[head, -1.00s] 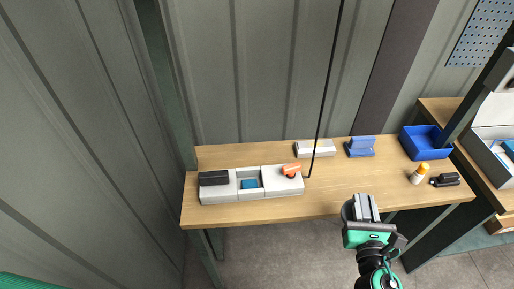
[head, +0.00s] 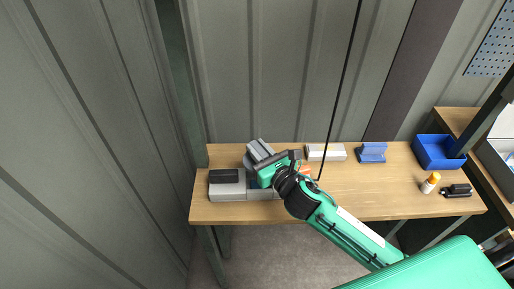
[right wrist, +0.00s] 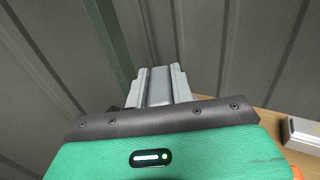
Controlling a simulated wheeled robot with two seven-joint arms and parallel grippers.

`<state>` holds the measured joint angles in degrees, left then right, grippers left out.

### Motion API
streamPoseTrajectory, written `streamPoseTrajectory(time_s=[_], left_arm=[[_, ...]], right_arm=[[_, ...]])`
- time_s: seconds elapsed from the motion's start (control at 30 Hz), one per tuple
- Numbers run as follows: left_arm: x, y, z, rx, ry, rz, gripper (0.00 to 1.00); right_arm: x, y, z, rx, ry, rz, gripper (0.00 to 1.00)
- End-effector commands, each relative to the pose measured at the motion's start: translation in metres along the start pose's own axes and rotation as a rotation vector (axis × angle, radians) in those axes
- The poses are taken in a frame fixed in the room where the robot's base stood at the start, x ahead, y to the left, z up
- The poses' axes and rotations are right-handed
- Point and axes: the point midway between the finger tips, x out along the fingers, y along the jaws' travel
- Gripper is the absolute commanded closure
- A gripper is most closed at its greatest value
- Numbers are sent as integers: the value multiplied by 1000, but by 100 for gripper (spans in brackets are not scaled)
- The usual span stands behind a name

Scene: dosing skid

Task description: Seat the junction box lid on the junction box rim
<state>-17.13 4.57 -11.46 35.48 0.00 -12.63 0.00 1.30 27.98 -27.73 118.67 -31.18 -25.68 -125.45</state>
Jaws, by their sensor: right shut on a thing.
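My right gripper (head: 260,151) is over the pale skid unit (head: 228,193) on the bench. It is shut on a grey piece, which I take to be the junction box lid; it shows between the fingers in the right wrist view (right wrist: 159,87). The lid appears to be above the unit, but I cannot tell if it touches. The open middle compartment with a blue part, likely the junction box, is mostly hidden behind my gripper; only some pale front wall (head: 262,194) shows. My left gripper is not in view.
A black block (head: 224,176) tops the unit's left section. An orange part (head: 305,170) peeks out beside my wrist. A white block (head: 326,153), blue holder (head: 372,152), blue bin (head: 437,152), orange-capped bottle (head: 430,183) and black item (head: 457,190) stand rightward. The bench's right-centre is clear.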

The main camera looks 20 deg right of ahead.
Motion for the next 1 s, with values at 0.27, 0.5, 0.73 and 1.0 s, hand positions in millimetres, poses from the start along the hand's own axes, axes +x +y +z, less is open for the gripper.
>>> streamPoseTrajectory(time_s=[0.27, 0.5, 0.73, 1.0], left_arm=[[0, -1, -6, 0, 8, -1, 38], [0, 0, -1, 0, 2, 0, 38], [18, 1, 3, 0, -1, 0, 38], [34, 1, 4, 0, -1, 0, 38]], right_arm=[[1, 0, 1, 0, -2, 3, 100], [0, 0, -5, -1, -1, 3, 100], [0, 0, -28, 0, -1, 2, 100], [0, 0, -50, 0, -2, 2, 100]])
